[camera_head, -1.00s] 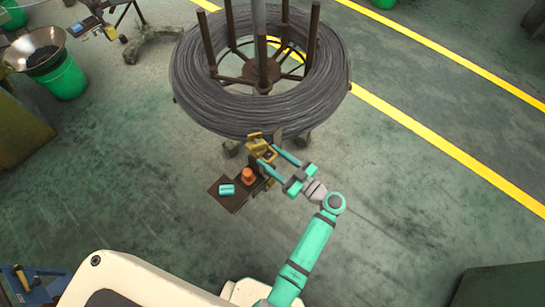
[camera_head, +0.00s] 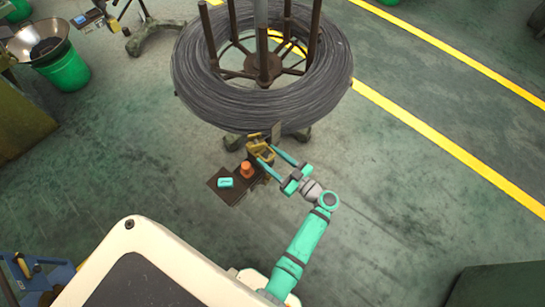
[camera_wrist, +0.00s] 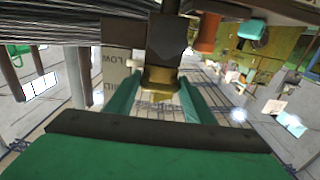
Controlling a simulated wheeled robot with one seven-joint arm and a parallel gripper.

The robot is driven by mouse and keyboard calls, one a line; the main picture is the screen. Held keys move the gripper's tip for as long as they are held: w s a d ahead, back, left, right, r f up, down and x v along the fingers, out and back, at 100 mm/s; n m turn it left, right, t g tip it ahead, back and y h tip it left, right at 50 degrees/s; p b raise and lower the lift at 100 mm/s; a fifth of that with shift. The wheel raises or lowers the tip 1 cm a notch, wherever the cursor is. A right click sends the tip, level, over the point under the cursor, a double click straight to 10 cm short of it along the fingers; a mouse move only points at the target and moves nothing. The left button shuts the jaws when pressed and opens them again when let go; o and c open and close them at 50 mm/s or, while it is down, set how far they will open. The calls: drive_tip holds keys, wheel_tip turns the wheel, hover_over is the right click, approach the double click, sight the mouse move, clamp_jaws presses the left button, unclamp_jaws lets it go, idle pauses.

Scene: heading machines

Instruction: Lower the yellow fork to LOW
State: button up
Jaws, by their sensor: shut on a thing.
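The yellow fork (camera_head: 262,148) stands beside the lower edge of the wire coil, above a small dark plate. It also shows in the wrist view (camera_wrist: 158,78) between my fingers. My gripper (camera_head: 270,156) reaches in from the lower right with its two teal fingers on either side of the fork, shut on it. In the wrist view a panel (camera_wrist: 118,88) with lettering that reads in part "LOW" stands just behind and left of the fork. The exact contact between fingertips and fork is partly hidden.
A large wire coil (camera_head: 205,95) on a post stand is just beyond the fork. The dark plate (camera_head: 222,190) carries an orange knob (camera_head: 247,169) and a teal block (camera_head: 225,182), left of my gripper. Open green floor lies to the right.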

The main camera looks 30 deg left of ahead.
drive_tip(key=o, duration=1.2)
drive_tip(key=shift+w+d+f, duration=0.15)
drive_tip(key=shift+d+f, duration=0.05)
drive_tip(key=shift+f, duration=0.15)
drive_tip(key=shift+a+r, duration=0.1)
drive_tip(key=s+d, duration=0.2)
drive_tip(key=d, duration=0.8)
drive_tip(key=shift+d, duration=0.35)
drive_tip(key=shift+s, duration=0.1)
